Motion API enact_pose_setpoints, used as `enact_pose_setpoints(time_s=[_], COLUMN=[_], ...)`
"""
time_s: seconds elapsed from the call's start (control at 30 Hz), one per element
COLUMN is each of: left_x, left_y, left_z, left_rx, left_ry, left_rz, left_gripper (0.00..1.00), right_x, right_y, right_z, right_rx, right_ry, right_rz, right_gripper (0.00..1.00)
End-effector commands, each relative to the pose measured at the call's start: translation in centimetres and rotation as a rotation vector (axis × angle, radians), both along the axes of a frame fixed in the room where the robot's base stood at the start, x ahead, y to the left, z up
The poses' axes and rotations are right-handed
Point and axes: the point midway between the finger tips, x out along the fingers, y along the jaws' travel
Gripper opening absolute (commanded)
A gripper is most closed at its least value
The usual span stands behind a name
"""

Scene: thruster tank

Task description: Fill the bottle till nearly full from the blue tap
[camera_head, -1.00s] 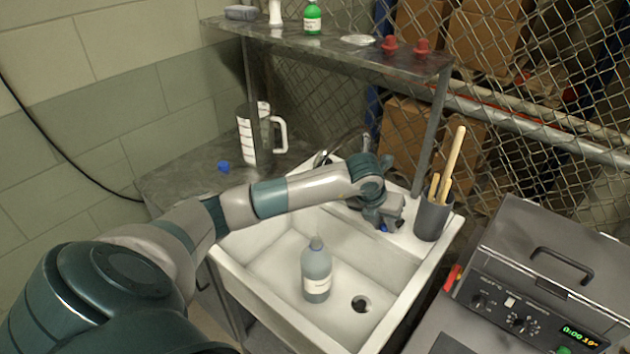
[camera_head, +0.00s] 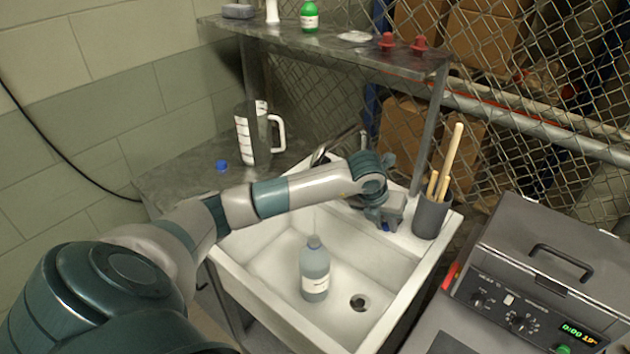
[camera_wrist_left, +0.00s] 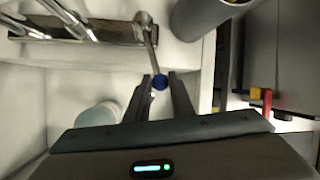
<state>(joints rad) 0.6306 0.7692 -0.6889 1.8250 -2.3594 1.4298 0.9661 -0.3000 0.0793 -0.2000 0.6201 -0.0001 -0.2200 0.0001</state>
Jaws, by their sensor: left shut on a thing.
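A grey-blue bottle (camera_head: 315,272) with a white label stands upright in the white sink (camera_head: 262,262), left of the drain. Its top shows partly in the left wrist view (camera_wrist_left: 97,115); I cannot tell its water level. The metal tap (camera_head: 322,153) is at the sink's back, mostly hidden by my arm; its pipes show in the left wrist view (camera_wrist_left: 72,30). A metal lever there ends in a blue knob (camera_wrist_left: 160,82). My left gripper (camera_head: 386,226) is at the sink's back right, its fingers shut on this blue knob. My right gripper is not in view.
A grey holder (camera_head: 431,217) with wooden-handled tools stands close right of my left gripper. A measuring jug (camera_head: 250,140) and blue cap (camera_head: 221,165) are on the counter at left. A shelf (camera_head: 330,48) spans above. A grey machine (camera_head: 540,270) is at right.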

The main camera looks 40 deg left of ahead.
Motion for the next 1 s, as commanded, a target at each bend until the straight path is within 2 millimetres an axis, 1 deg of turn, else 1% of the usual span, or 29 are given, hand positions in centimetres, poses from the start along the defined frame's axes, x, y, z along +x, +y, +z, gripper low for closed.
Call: enact_pose_setpoints(time_s=[0.03, 0.1, 0.2, 0.3, 1.0], left_x=[-0.1, -0.3, -0.4, -0.5, -0.5], left_y=[1.0, 1.9, 3.0, 3.6, 4.2], left_z=[-0.2, -0.3, -0.2, -0.1, 0.2], left_rx=[0.006, 0.007, 0.007, 0.006, 0.013], left_ry=[-0.001, -0.001, -0.003, -0.003, -0.004], left_rz=[0.007, 0.009, 0.009, 0.007, 0.014], left_gripper=[0.00, 0.00, 0.00, 0.00, 0.00], right_x=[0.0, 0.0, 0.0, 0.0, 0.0], right_y=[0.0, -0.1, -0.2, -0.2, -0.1], right_z=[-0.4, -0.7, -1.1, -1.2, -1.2], right_rx=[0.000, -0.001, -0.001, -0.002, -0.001], right_ry=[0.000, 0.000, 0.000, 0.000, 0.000], right_rz=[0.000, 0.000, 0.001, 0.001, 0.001], right_gripper=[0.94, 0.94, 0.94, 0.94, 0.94])
